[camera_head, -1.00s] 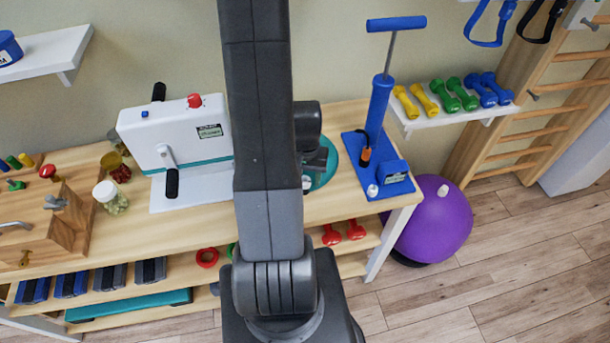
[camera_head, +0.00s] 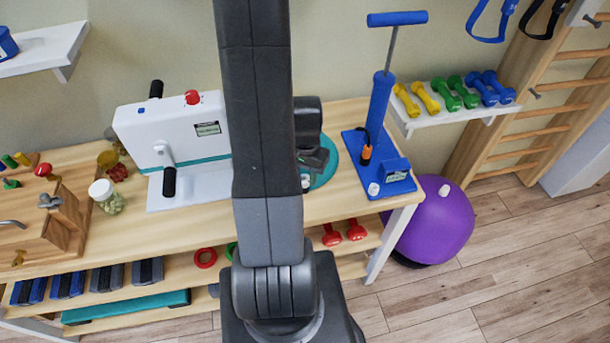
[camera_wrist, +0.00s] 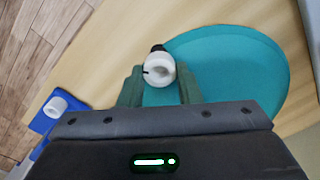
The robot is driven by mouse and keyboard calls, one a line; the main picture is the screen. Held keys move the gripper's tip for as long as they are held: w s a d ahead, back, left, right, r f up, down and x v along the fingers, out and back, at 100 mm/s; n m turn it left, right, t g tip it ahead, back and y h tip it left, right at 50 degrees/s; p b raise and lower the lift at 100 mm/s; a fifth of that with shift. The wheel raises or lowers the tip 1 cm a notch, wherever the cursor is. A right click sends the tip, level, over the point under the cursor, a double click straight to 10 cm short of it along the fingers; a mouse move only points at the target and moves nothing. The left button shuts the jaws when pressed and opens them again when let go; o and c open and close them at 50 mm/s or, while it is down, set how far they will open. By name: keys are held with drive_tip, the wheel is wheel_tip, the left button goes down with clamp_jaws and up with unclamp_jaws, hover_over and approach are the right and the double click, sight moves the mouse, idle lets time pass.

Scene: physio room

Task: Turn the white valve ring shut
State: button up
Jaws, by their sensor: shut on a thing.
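The white valve ring (camera_wrist: 159,70) sits at the edge of a round teal cushion (camera_wrist: 235,62) on the wooden bench, with a small black piece beside it. My gripper (camera_wrist: 158,84) is over the bench, shut on the ring, with one finger on each side. A dark mark shows on the ring's left side. In the head view my gripper (camera_head: 317,158) is partly behind my arm. The ring (camera_head: 305,181) shows there as a small white spot by the cushion (camera_head: 328,166). My arm hides much of the cushion.
A blue pump (camera_head: 378,120) on a blue base with another white knob (camera_head: 373,189) stands to the right. A white crank machine (camera_head: 175,135) stands to the left. A purple ball (camera_head: 440,222) is on the floor beyond the bench end. Bare bench lies in front.

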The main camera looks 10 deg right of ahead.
drive_tip(key=o, duration=1)
drive_tip(key=shift+c, duration=0.2)
drive_tip(key=shift+n, duration=0.3)
